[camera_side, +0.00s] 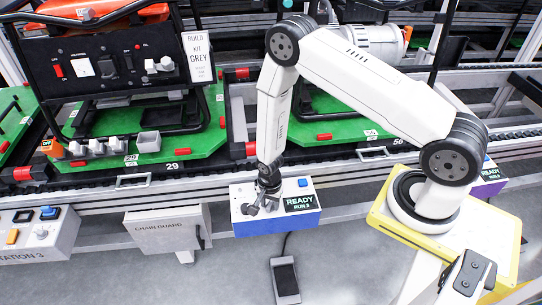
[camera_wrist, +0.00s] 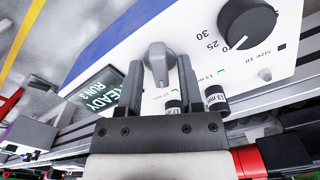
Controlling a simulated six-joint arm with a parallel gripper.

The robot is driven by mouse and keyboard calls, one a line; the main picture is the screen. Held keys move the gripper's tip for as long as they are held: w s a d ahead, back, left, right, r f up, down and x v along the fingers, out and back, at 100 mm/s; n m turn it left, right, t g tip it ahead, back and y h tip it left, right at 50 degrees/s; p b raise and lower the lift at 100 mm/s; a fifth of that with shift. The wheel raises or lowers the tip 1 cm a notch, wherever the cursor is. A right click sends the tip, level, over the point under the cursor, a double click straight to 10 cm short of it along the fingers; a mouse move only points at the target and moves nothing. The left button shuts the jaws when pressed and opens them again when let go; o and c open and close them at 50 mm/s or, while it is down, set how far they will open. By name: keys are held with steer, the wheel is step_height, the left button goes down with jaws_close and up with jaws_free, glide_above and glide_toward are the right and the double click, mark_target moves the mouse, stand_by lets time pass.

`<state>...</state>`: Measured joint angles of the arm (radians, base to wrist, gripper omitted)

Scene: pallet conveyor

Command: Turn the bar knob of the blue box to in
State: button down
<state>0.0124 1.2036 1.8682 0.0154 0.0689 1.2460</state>
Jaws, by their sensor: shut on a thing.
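The blue box (camera_side: 275,226) stands at the front of the conveyor in the side view, with a white top and a dark sign reading READY RUN 3 (camera_side: 300,203). Its blue side also shows in the wrist view (camera_wrist: 120,40). The grey bar knob (camera_wrist: 158,66) sits on the white top between my two fingers. My gripper (camera_wrist: 160,75) is shut on the bar knob, one dark finger on each side. In the side view my gripper (camera_side: 264,203) reaches down to the left part of the box top and hides the knob. I cannot read any mark for "in".
A black dial (camera_wrist: 247,24) with numbers and two small labelled cylinders (camera_wrist: 215,98) are close to my fingers. A blue button (camera_side: 302,183) is on the box top. A chain guard box (camera_side: 168,230) stands left. Green pallets (camera_side: 185,145) lie behind on the conveyor.

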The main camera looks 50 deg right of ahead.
mark_target(270, 204)
steer(key=n, duration=0.5)
steer(key=shift+n, duration=0.3)
steer(key=n, duration=0.6)
stand_by(0.4)
steer(key=c, duration=0.6)
jaws_free()
steer(key=shift+r, duration=0.15)
steer(key=shift+r, duration=3.75)
